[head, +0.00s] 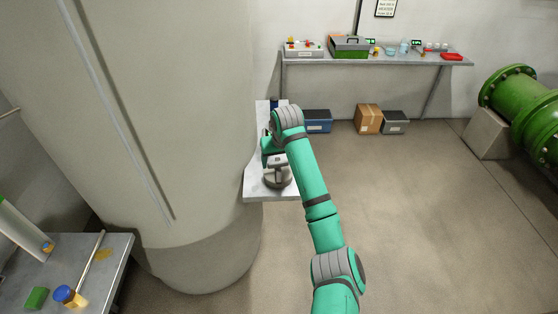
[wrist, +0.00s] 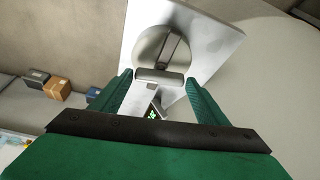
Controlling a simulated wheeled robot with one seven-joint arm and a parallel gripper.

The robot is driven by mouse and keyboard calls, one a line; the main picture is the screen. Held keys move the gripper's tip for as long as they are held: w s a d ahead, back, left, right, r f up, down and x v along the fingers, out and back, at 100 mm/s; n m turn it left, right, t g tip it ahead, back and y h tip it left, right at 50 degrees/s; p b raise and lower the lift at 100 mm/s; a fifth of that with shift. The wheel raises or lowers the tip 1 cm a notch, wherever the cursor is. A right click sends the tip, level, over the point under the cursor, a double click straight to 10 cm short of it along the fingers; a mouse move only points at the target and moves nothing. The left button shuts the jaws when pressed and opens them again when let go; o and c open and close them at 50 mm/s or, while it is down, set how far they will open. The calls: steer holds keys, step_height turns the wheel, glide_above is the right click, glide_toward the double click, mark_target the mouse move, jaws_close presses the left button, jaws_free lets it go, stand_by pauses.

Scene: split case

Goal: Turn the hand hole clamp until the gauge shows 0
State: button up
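The hand hole clamp (wrist: 160,76) shows in the wrist view as a grey crossbar in front of a round disc (wrist: 151,46) on a pale metal plate. In the head view the clamp's round grey base (head: 277,180) is on the plate beside the big column. My gripper (wrist: 159,76) has its two green fingers apart, one at each end of the crossbar. Whether they touch it I cannot tell. In the head view my gripper (head: 273,150) partly hides the clamp. A small gauge (wrist: 153,113) with green digits shows between the fingers; its number is unreadable.
The plate (head: 258,187) sticks out from the big pale column (head: 165,120). A bench (head: 380,59) with tools stands at the back, with boxes (head: 368,118) below. A side table (head: 110,255) is at lower left, a green pipe (head: 515,95) at right. The floor between is clear.

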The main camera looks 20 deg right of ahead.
steer(key=c, duration=0.6)
steer(key=shift+o, duration=0.2)
steer(key=shift+n+y, duration=0.4)
steer(key=shift+n, duration=0.5)
steer(key=shift+d, duration=0.1)
steer(key=o, duration=1.1)
steer(key=shift+s, duration=0.1)
steer(key=shift+c, duration=0.2)
steer(key=shift+r, duration=0.1)
